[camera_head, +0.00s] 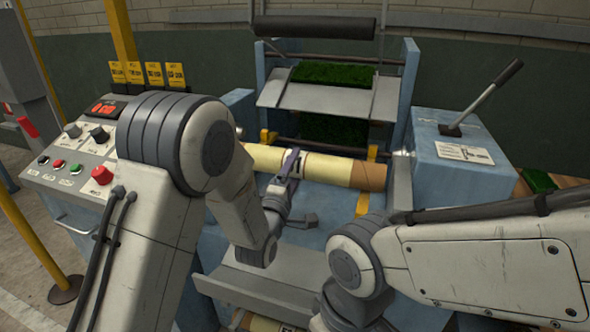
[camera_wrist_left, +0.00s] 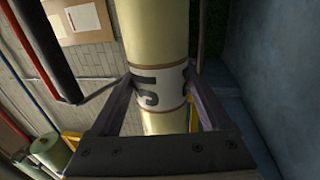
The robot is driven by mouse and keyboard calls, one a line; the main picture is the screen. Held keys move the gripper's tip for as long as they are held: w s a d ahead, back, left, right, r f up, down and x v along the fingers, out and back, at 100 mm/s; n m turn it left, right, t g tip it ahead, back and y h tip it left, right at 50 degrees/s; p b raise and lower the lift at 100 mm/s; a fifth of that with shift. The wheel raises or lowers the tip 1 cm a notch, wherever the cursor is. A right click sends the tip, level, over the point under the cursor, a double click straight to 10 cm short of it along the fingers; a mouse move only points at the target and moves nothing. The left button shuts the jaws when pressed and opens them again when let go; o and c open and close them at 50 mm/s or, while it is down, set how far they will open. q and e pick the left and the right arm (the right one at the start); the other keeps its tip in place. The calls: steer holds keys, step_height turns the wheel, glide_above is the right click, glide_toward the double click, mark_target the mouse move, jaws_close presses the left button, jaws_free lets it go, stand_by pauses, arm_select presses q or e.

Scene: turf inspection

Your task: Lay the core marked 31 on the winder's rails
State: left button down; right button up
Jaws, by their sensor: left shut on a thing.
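The core marked 31 (camera_head: 335,169) is a long pale-yellow tube with a tan end, lying crosswise in the winder. Its white band with a dark 31 shows between my fingers in the left wrist view (camera_wrist_left: 157,35). My left gripper (camera_head: 290,163) is shut on the core at this band, one finger on each side. The winder's yellow rails show as a right rail (camera_head: 363,204) and a left piece (camera_head: 267,136), close to the core. I cannot tell whether the core touches them. My right arm comes in from the right; its gripper is hidden or out of frame.
Green turf (camera_head: 333,73) hangs over the winder's grey plate behind the core. A lever (camera_head: 485,95) stands on the blue housing at right. A control panel (camera_head: 80,165) is at left. Another core (camera_head: 262,324) partly shows at the bottom edge. A grey tray (camera_head: 270,285) fronts the winder.

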arm_select(q)
jaws_free()
steer(key=shift+r, duration=0.1)
steer(key=shift+s, duration=0.2)
steer(key=p+v, duration=0.6)
steer(key=v, duration=0.4)
